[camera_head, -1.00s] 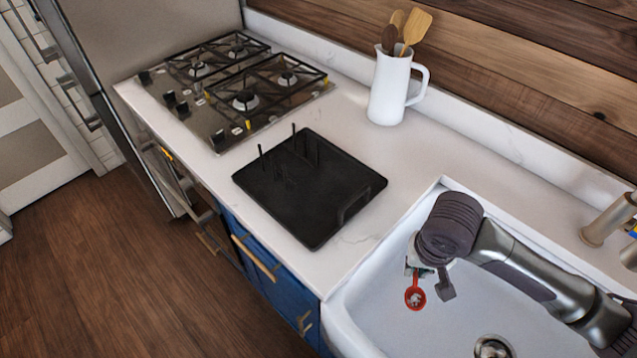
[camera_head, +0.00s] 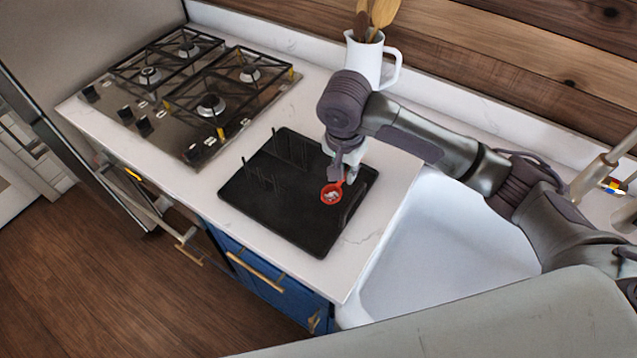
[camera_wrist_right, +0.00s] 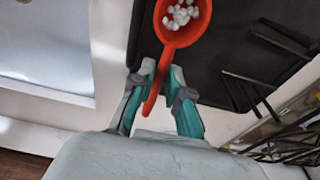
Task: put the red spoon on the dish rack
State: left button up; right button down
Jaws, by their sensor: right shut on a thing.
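The red spoon (camera_head: 331,193) hangs below my right gripper (camera_head: 345,172), over the right part of the black dish rack (camera_head: 285,227). In the right wrist view my right gripper (camera_wrist_right: 162,95) is shut on the handle of the spoon (camera_wrist_right: 182,32), and the bowl holds several small white pieces. The rack's dark surface (camera_wrist_right: 235,60) lies behind the spoon there. I cannot tell whether the spoon touches the rack. The rack has upright prongs on its left side. My left gripper is not in view.
A gas stove (camera_head: 195,95) stands left of the rack. A white pitcher (camera_head: 367,58) with wooden utensils is behind it. The white sink (camera_head: 440,265) is to the right, with a tap (camera_head: 603,170) behind. The white counter (camera_head: 235,150) is bare between rack and stove.

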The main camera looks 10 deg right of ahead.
send_over(319, 196)
jog(key=f, duration=0.1)
jog(key=f+p, duration=0.1)
jog(key=shift+d+f, duration=0.25)
jog(key=shift+f, duration=0.1)
jog(key=shift+w+a+f, duration=0.1)
jog(key=shift+a+f, duration=0.1)
jog(key=shift+f, duration=0.25)
notch_tip(319, 196, down, 3)
jog(key=shift+f+p, duration=0.15)
jog(key=shift+p, duration=0.45)
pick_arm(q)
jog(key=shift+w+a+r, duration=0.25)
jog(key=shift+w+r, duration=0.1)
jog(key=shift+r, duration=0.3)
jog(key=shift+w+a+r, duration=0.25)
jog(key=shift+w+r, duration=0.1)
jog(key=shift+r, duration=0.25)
pick_arm(e)
jog(key=shift+f, duration=0.15)
jog(key=c, duration=1.1)
grip_release()
jog(key=shift+f, duration=0.1)
jog(key=shift+c, duration=0.2)
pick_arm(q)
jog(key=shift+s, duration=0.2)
